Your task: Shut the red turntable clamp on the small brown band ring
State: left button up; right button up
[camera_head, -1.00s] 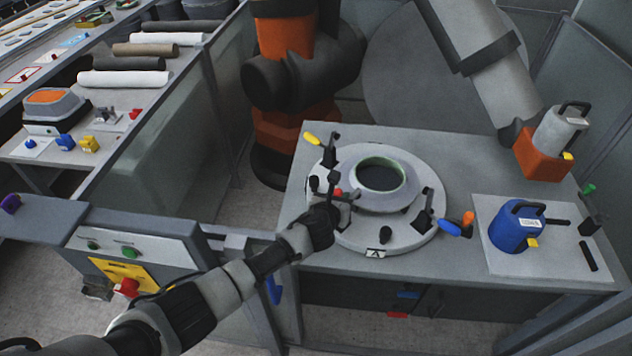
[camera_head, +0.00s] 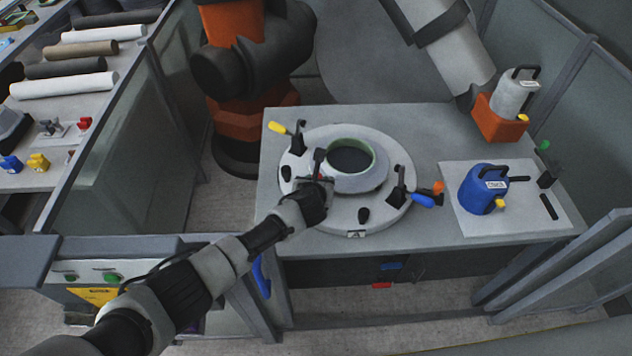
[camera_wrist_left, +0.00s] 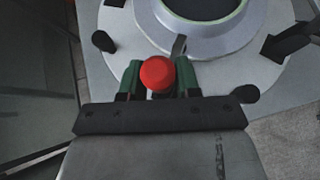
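The pale round turntable (camera_head: 338,214) lies on the grey bench, with a grey ring with a greenish inner rim (camera_head: 374,178) at its middle. I cannot make out a brown band. The red clamp's round knob (camera_wrist_left: 157,74) sits between the green fingers of my left gripper (camera_wrist_left: 159,80), which look closed against its sides. In the head view my left gripper (camera_head: 317,190) is at the turntable's near left and mostly hides this clamp. A dark upright clamp part (camera_head: 319,160) shows just above it. Its contact with the ring is hidden. My right gripper is not in view.
A yellow-handled clamp (camera_head: 280,128) stands at the turntable's back left, and a clamp with blue and orange handles (camera_head: 422,200) at its right. A blue canister (camera_head: 482,190) stands on a pale mat farther right. A grey canister in an orange holder (camera_head: 500,122) is behind.

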pick_arm(q)
jog(key=o, duration=0.3)
jog(key=shift+o, duration=0.2)
jog(key=shift+d, duration=0.1)
jog(key=v, duration=1)
jog(key=shift+s+r, duration=0.2)
jog(key=shift+s, duration=0.1)
